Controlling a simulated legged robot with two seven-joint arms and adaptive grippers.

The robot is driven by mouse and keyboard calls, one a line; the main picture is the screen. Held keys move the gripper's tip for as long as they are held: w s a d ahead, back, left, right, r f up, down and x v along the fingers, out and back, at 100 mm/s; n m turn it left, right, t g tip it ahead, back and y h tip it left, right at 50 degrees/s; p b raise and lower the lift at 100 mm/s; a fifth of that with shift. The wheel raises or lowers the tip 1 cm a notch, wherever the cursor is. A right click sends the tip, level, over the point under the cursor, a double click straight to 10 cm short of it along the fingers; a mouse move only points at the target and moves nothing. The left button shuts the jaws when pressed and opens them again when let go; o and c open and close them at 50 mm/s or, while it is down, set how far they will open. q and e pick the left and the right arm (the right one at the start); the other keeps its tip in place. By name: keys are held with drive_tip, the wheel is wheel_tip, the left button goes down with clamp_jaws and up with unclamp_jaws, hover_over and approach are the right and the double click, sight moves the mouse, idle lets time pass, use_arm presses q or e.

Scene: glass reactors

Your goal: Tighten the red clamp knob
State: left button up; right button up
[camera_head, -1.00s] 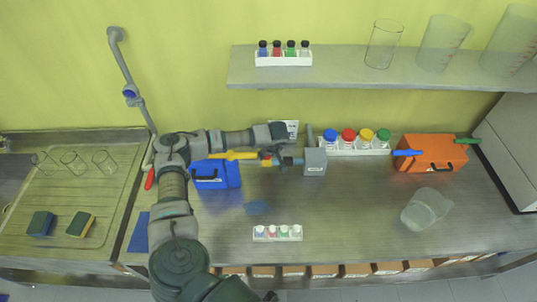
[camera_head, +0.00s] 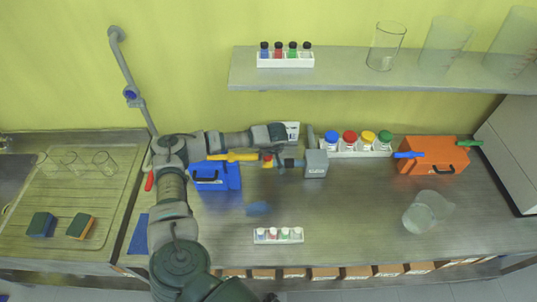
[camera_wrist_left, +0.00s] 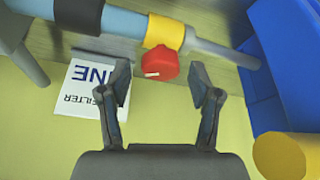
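The red clamp knob (camera_wrist_left: 161,63) sits against a yellow clamp band (camera_wrist_left: 164,32) around a blue tube (camera_wrist_left: 110,18) in the left wrist view. In the head view the knob (camera_head: 267,163) is a small red spot left of a grey box (camera_head: 316,164). My left gripper (camera_wrist_left: 161,80) is open and empty. The knob appears between and just beyond its fingertips; I see no finger closed on it. In the head view the left gripper (camera_head: 279,132) is just above the knob in the picture. My right gripper is not in view.
A blue case (camera_head: 216,176) with a yellow tool stands left of the clamp. A white label card (camera_wrist_left: 90,91) lies beside the left finger. A rack of capped bottles (camera_head: 357,152) and an orange case (camera_head: 430,155) stand to the right. The middle bench is mostly clear.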

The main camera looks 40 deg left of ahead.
use_arm(q)
drive_tip(key=shift+r, duration=0.1)
drive_tip(key=s+d, duration=0.6)
drive_tip(key=d, duration=0.4)
drive_tip(key=shift+s+d+r, duration=0.2)
drive_tip(key=shift+s+r, duration=0.1)
drive_tip(key=shift+r, duration=0.05)
